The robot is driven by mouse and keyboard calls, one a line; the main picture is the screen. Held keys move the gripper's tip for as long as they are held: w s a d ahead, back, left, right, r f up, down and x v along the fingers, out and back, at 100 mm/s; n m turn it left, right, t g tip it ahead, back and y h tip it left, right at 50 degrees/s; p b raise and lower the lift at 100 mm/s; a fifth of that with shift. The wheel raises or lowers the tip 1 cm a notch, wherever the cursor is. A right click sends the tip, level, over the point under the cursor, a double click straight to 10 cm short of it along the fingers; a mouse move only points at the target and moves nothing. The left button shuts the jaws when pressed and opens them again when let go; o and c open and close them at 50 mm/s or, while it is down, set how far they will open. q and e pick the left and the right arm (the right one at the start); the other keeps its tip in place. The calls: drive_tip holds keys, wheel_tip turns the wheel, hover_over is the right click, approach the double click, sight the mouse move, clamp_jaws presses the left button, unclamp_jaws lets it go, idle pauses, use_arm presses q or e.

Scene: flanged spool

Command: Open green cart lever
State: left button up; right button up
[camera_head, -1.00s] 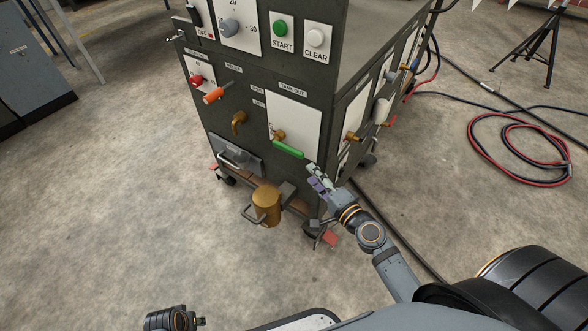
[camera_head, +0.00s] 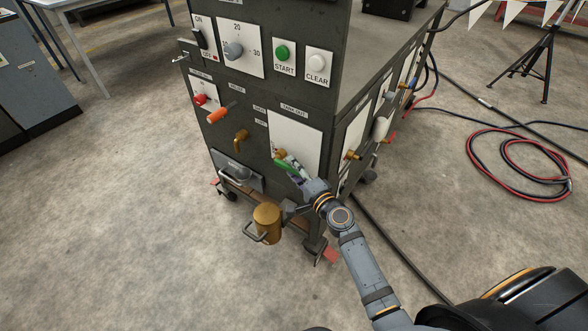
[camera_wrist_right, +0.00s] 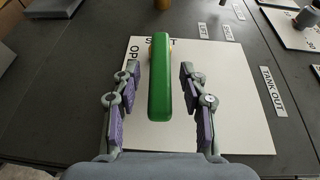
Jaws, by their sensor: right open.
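The green lever (camera_head: 287,166) sits on a white plate (camera_head: 306,137) on the front of the dark cart, under a "TANK OUT" label. In the right wrist view the green lever (camera_wrist_right: 160,80) points toward my wrist. My right gripper (camera_head: 298,172) is at the lever. In the right wrist view the right gripper (camera_wrist_right: 160,78) is open, with one finger on each side of the lever and a gap on both sides. The lever's brass base (camera_head: 281,154) shows at its far end. My left gripper is not in view.
An orange handle (camera_head: 221,113), a red knob (camera_head: 200,99) and a brass spout (camera_head: 241,137) stick out of the cart's front. Brass fittings (camera_head: 352,154) project from the right side.

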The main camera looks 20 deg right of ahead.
clamp_jaws()
idle(0.5)
